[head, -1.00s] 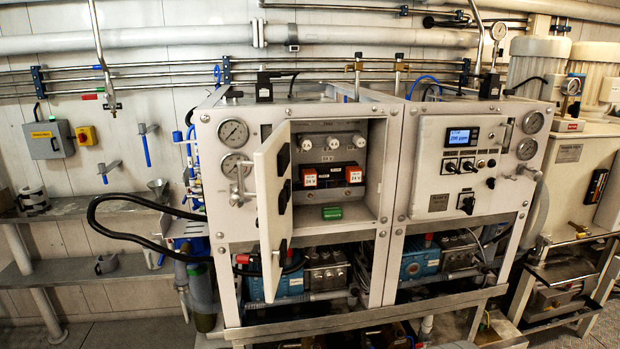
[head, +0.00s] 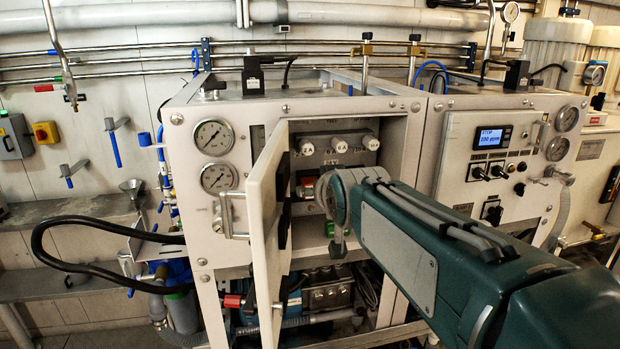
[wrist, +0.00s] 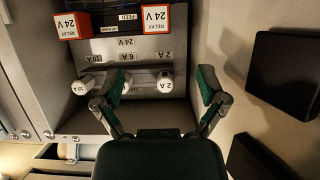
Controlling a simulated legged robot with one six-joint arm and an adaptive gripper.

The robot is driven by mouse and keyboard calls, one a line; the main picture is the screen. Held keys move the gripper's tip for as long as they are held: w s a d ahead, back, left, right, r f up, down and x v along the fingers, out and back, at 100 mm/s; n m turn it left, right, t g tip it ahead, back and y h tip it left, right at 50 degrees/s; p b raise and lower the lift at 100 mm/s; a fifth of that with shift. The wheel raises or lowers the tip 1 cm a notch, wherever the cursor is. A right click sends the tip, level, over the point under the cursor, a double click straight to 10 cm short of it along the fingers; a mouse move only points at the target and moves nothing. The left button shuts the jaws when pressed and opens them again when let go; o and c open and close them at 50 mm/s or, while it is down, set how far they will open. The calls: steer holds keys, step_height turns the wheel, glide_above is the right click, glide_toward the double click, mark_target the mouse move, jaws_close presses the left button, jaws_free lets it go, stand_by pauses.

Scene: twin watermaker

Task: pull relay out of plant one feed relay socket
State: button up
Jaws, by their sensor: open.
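Two orange-red and white relays marked 24 V sit in the open cabinet. In the wrist view one relay (wrist: 155,18) is at the top centre and the other relay (wrist: 66,25) is at the top left. In the head view the left relay (head: 306,188) shows just beside my wrist, and the other is hidden behind my arm. My gripper (wrist: 165,82) is open, its two green-padded fingers spread and holding nothing. In the wrist view the relays lie beyond the fingertips, apart from them.
The open cabinet door (head: 266,205) stands close left of my arm; its black boxes (wrist: 283,75) show in the wrist view. White fuse knobs (head: 340,145) line the panel above the relays. A black cable (head: 75,225) loops left.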

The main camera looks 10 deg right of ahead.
mark_target(309, 185)
steer(key=x, duration=1)
steer(key=shift+w+d, duration=0.2)
steer(key=shift+w, duration=0.25)
steer(key=shift+c, duration=0.3)
jaws_close()
steer(key=shift+s, duration=2.95)
